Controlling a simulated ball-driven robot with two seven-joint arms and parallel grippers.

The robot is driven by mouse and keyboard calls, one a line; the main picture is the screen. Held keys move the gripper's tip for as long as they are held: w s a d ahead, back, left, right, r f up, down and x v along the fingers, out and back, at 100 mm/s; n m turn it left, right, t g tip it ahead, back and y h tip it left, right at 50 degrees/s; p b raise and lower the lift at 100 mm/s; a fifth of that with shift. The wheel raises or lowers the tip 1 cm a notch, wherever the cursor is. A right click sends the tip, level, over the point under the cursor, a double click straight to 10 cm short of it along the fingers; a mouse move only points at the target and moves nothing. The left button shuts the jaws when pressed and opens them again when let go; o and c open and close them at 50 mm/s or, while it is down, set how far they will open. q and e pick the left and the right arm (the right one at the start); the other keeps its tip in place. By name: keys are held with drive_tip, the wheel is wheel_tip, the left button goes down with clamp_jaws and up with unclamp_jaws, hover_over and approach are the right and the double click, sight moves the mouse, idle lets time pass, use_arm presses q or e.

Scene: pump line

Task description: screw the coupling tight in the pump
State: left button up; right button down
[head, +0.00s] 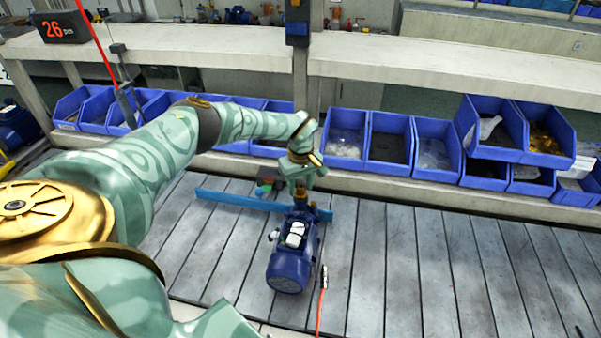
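The blue pump (291,255) stands on the slatted grey table, with a white box on its upper side. My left gripper (302,196) is right above that end, pointing down, at or around the coupling. Its fingers are small and partly hidden here, so I cannot tell whether they are closed on it. My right gripper is not in this view.
A blue rail (240,201) lies across the slats behind the pump. Blue bins (390,140) line the back. A red cable with a metal end (323,280) lies right of the pump. The slatted table (430,260) is clear to the right.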

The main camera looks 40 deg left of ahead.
use_arm(q)
drive_tip(key=shift+n, duration=0.5)
drive_tip(key=n+p, duration=0.1)
drive_tip(key=n, duration=0.1)
drive_tip(key=shift+r+n, duration=0.1)
drive_tip(key=shift+n, duration=0.7)
drive_tip(key=shift+n+p, duration=0.6)
drive_tip(key=shift+n, duration=1.1)
